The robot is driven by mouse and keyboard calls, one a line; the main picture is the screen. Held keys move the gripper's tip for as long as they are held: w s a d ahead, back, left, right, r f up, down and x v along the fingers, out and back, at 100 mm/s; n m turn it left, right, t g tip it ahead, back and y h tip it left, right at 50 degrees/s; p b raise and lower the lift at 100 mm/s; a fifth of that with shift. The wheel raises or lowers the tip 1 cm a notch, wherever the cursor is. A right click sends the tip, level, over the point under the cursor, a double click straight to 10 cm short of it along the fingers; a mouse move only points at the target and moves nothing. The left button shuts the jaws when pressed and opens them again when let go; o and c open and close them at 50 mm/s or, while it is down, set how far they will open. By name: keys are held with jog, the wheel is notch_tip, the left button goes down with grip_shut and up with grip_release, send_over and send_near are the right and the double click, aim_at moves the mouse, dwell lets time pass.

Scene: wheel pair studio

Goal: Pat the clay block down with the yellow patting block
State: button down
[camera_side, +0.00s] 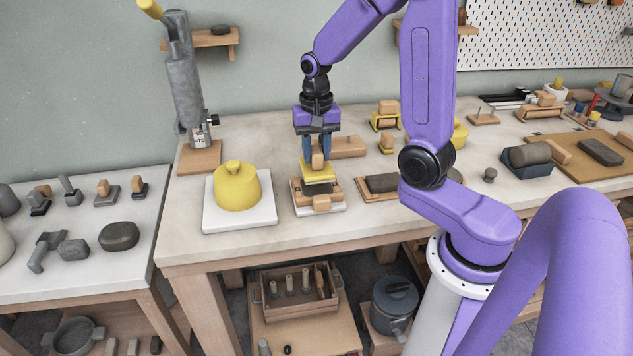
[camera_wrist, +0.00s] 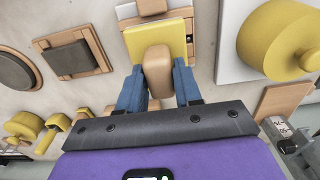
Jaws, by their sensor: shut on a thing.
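My gripper (camera_side: 317,150) is shut on the wooden handle of the yellow patting block (camera_side: 318,173), with its blue fingers on either side. The yellow plate is level, handle up. In the wrist view the patting block (camera_wrist: 177,36) is ahead of my gripper (camera_wrist: 157,78). Under the plate, a dark brown-grey block (camera_side: 317,187), seemingly the clay block, sits in a pale tray with wooden pieces (camera_side: 333,207). The plate hides most of it. I cannot tell whether plate and clay touch.
A yellow lidded pot (camera_side: 237,188) stands on a white slab to the left. A dark slab (camera_side: 382,183) on a wooden board lies close on the right. A grey press-like stand (camera_side: 186,80) rises at the back left. The bench front left is clear.

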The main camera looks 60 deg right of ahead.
jog(key=shift+r, duration=2.65)
